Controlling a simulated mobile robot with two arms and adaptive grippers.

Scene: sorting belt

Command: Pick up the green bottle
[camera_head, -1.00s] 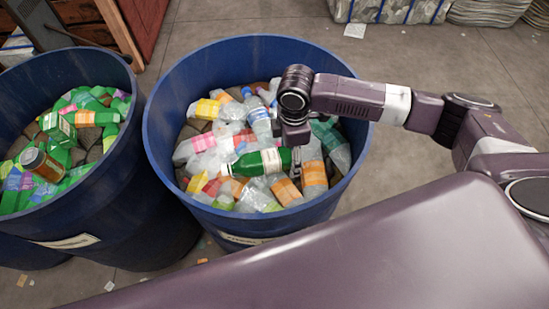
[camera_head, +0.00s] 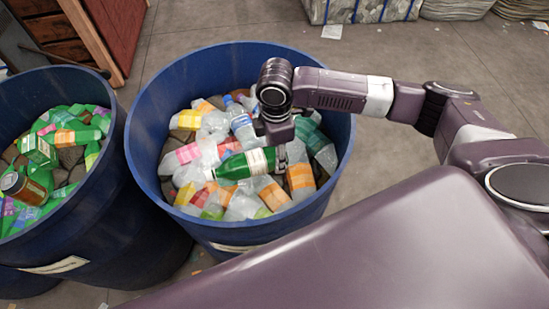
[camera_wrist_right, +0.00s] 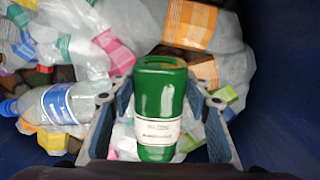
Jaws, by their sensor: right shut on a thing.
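The green bottle (camera_head: 238,167), with a white label, lies on its side over the pile of clear bottles in the middle blue bin. My right gripper (camera_head: 281,154) reaches down into that bin and is shut on the bottle near its right end. In the right wrist view the bottle (camera_wrist_right: 160,95) sits between the two fingers of the gripper (camera_wrist_right: 160,110), its label facing the camera. I cannot tell whether the bottle still touches the pile. My left gripper is not in view.
The blue bin's rim (camera_head: 140,145) surrounds my gripper. A second blue bin (camera_head: 112,135) at the left holds green bottles, cartons and a brown can (camera_head: 24,188). Wrapped bales (camera_head: 365,10) stand at the back. Grey floor lies open beyond the bins.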

